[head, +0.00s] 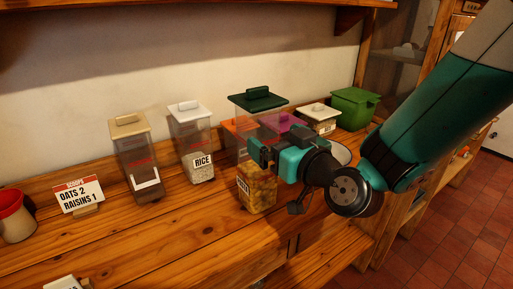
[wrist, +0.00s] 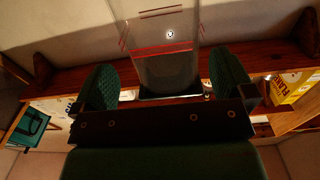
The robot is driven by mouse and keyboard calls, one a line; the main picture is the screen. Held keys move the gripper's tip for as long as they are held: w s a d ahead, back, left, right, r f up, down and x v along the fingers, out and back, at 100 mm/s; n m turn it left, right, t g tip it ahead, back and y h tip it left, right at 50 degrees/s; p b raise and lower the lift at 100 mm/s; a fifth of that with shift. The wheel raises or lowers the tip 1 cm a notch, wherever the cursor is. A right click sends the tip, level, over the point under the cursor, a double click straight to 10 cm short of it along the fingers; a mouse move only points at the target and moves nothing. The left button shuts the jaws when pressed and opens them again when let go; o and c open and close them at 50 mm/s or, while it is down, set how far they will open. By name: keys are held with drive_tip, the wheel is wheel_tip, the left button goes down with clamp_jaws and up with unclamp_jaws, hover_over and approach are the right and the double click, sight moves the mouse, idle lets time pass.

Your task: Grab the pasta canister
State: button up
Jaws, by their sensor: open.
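The canister that looks like the pasta one has a dark green lid, a clear upper body and yellow-orange contents (head: 262,190). It stands upright on the wooden counter; its small label is too blurred to read. My gripper (head: 261,152) is open at its upper body, below the lid, and hides part of it. In the wrist view, a clear canister with red lines (wrist: 168,42) shows between the two spread fingers of my gripper (wrist: 162,86). I cannot tell whether either finger touches it.
A rice canister (head: 197,167) and a tan-lidded canister (head: 138,160) stand to the left. Behind are orange and magenta containers, a white-lidded canister (head: 318,112) and a green bin (head: 354,108). A recipe card (head: 79,193) and red cup (head: 14,216) are far left. The front counter is mostly clear.

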sight(269, 135)
drive_tip(key=shift+w+a, duration=0.25)
drive_tip(key=shift+w, duration=0.1)
drive_tip(key=p+x, duration=0.3)
drive_tip(key=p, duration=0.2)
drive_tip(key=shift+w+a+r, duration=0.1)
drive_tip(key=shift+w+a, duration=0.1)
drive_tip(key=shift+a, duration=0.15)
drive_tip(key=shift+w+a+f+p, duration=0.3)
drive_tip(key=shift+w+a+p, duration=0.05)
drive_tip(key=shift+w+p, duration=0.2)
drive_tip(key=c, duration=1.3)
drive_tip(key=shift+c, duration=0.4)
drive_tip(key=shift+r, duration=0.2)
